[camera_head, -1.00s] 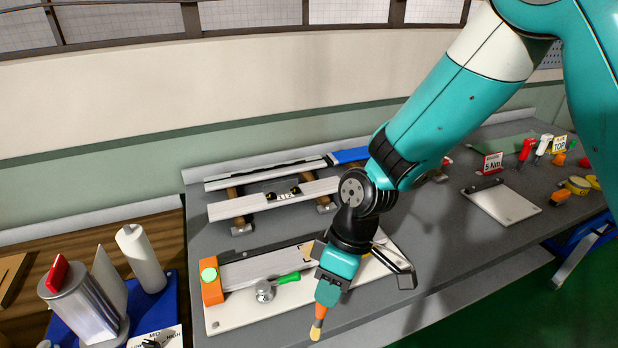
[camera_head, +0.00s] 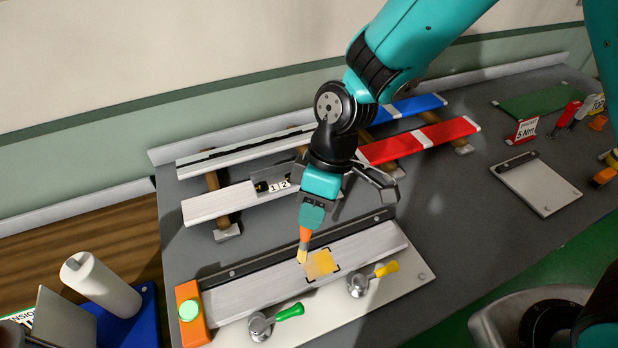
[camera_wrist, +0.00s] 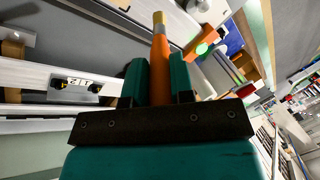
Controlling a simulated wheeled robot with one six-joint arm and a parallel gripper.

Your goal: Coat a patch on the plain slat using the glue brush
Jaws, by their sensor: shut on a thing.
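My gripper (camera_head: 308,216) is shut on the glue brush (camera_head: 304,240), which has an orange handle and pale yellow bristles. The brush points down, its tip at the upper left edge of a yellow patch (camera_head: 322,263) framed by dark corner marks. Whether the bristles touch the surface is hard to tell. The patch is on a plain silvery slat (camera_head: 250,290) lying in a white fixture board (camera_head: 345,320). In the wrist view the brush (camera_wrist: 160,50) stands between the two teal fingers.
An orange block with a green button (camera_head: 190,310) is at the slat's left end. Clamps with green (camera_head: 290,311) and yellow (camera_head: 387,269) handles stand along its front. Behind lie another slat marked 12 (camera_head: 220,204) and a red bar (camera_head: 420,140).

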